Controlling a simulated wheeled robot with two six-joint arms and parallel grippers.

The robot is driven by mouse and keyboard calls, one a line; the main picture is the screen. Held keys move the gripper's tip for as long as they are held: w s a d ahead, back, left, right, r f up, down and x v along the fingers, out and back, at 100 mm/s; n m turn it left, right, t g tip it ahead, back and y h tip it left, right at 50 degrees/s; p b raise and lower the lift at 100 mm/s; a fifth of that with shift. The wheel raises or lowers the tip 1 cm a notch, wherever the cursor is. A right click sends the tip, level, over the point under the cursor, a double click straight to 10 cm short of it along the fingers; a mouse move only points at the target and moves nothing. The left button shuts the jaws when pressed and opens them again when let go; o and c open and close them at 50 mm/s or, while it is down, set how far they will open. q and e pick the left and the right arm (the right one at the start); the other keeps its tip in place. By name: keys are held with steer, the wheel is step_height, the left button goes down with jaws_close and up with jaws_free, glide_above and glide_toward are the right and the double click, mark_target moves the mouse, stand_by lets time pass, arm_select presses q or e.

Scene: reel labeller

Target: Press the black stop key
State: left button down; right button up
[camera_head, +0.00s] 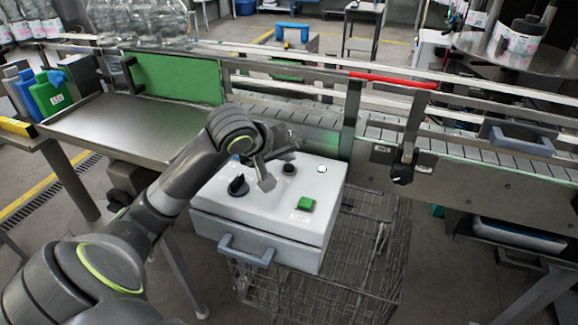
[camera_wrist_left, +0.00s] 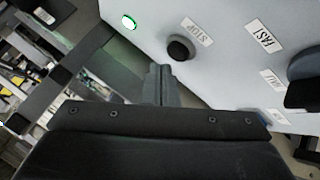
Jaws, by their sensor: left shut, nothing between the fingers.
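The black stop key (camera_head: 289,169) is a small round button on top of the white control box (camera_head: 262,246). It also shows in the left wrist view (camera_wrist_left: 181,47), next to a label reading STOP. My left gripper (camera_head: 266,181) is shut and empty above the box top, to the left of the stop key and a little nearer to me. In the left wrist view its fingertips (camera_wrist_left: 159,70) are just below and left of the key, apart from it in the picture. Their height above the box is hard to tell. My right gripper is not in view.
A grey handle (camera_head: 246,250) is on the box front. The box rests on a wire cage (camera_head: 345,285). A conveyor (camera_head: 470,185) runs behind.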

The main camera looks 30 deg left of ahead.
mark_target(286, 170)
arm_select(q)
steer(key=shift+f, duration=0.35)
steer(key=shift+f, duration=0.5)
stand_by(0.6)
steer(key=shift+p, duration=0.3)
steer(key=shift+r+p, duration=0.9)
steer(key=shift+p, duration=0.35)
step_height(286, 170, up, 5)
steer(key=p, duration=0.6)
steer(key=shift+p, duration=0.3)
